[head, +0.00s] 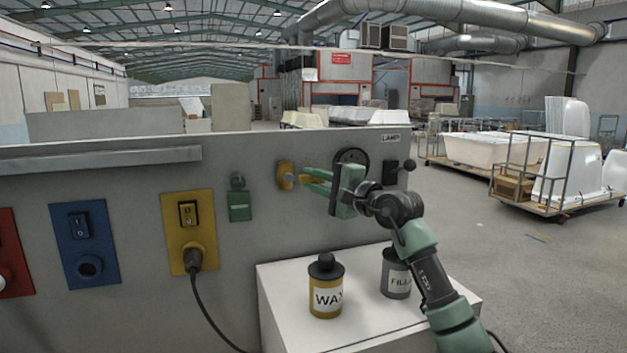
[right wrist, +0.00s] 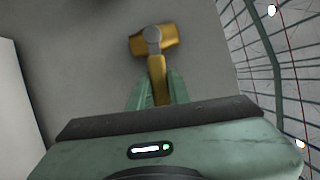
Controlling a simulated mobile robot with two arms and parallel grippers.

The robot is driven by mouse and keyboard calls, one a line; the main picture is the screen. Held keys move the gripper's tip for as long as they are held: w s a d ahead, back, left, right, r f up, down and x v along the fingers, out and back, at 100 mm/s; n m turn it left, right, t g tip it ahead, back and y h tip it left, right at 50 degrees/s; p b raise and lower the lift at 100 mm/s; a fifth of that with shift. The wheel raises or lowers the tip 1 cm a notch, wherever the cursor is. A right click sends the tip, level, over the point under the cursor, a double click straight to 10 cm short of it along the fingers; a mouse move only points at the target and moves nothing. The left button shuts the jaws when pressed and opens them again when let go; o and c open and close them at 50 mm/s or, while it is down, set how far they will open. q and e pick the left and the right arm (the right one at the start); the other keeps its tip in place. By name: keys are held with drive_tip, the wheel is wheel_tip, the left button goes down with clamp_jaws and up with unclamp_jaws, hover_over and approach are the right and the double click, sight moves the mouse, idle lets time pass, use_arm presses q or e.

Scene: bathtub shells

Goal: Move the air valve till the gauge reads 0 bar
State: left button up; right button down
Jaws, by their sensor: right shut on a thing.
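The yellow air valve (head: 285,170) is mounted on the grey panel, and its yellow lever points right, roughly level. My right gripper (head: 309,181) is shut on the lever, with its green fingers on either side. In the right wrist view the valve body (right wrist: 142,45) and lever (right wrist: 156,68) show, and the lever runs between the fingers of my right gripper (right wrist: 157,84). A round black dial (head: 351,156), which looks like the gauge, is partly hidden behind my right gripper. Its reading cannot be made out. My left gripper is not in view.
Left of the valve are a green fitting (head: 240,200) and yellow (head: 190,240), blue (head: 86,245) and red switch plates. A black switch (head: 391,172) is under the lamp label. A wax can (head: 326,290) and a filler can (head: 397,272) stand on a white box (head: 290,310) below.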

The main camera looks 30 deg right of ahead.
drive_tip(key=shift+r+n+g, duration=0.3)
drive_tip(key=shift+r+n, duration=0.1)
drive_tip(key=shift+n, duration=0.2)
drive_tip(key=c, duration=1.3)
unclamp_jaws()
drive_tip(key=shift+f, duration=0.1)
